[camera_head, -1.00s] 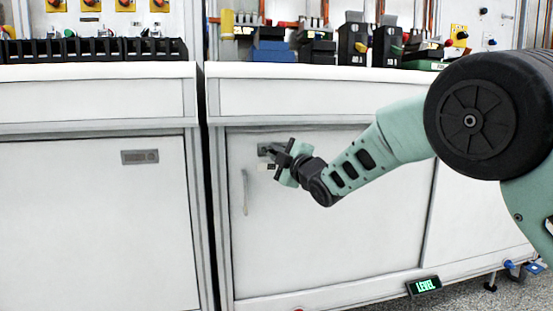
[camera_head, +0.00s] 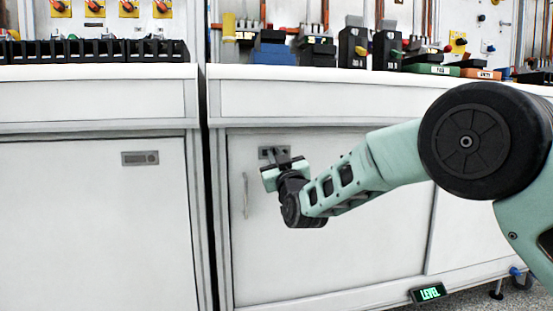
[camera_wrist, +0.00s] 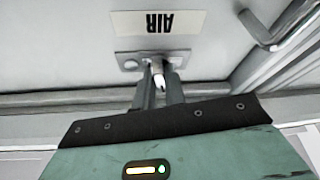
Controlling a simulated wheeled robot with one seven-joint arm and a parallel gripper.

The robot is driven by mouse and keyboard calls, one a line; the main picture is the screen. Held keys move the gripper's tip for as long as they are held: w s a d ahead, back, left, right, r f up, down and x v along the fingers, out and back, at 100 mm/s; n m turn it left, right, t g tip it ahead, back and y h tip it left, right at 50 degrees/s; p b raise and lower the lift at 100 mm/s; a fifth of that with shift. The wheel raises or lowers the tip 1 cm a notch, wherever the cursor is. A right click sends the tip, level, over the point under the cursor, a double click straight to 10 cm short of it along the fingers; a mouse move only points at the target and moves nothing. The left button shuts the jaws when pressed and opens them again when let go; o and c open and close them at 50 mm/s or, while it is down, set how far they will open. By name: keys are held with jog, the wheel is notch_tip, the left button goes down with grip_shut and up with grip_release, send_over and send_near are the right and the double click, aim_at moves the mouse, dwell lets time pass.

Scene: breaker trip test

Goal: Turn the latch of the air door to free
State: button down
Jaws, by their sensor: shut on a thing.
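The latch sits on a small grey plate (camera_head: 265,153) near the top left of the white air door (camera_head: 330,245). In the wrist view the latch plate (camera_wrist: 128,64) lies below an upside-down "AIR" label (camera_wrist: 157,22). My gripper (camera_head: 279,160) reaches the latch from just below and right in the head view. In the wrist view my gripper (camera_wrist: 159,80) has its two dark fingers close together at the plate, shut on the latch's small pale lever (camera_wrist: 158,78). The fingers hide much of the lever, so its exact angle is hard to tell.
A vertical bar handle (camera_head: 245,195) stands on the door's left side, and it shows at upper right in the wrist view (camera_wrist: 270,30). The counter (camera_head: 380,98) above holds boxes and tools. A "LEVEL" display (camera_head: 428,292) is at the lower right.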

jog(key=shift+a+f+m+t+h, duration=0.15)
jog(key=shift+m+h, duration=0.3)
jog(key=shift+m, duration=0.5)
jog(key=shift+r+m+t+h, duration=0.15)
jog(key=shift+m+h, duration=0.3)
jog(key=shift+m, duration=0.5)
jog(key=shift+f+m, duration=0.1)
jog(key=shift+m, duration=0.2)
jog(key=c, duration=1.5)
grip_release()
jog(key=shift+o, duration=0.2)
jog(key=shift+s, duration=0.1)
jog(key=p+v, duration=0.5)
jog(key=v, duration=1.2)
jog(key=shift+s+p, duration=0.2)
jog(key=shift+p, duration=0.1)
jog(key=shift+a, duration=0.15)
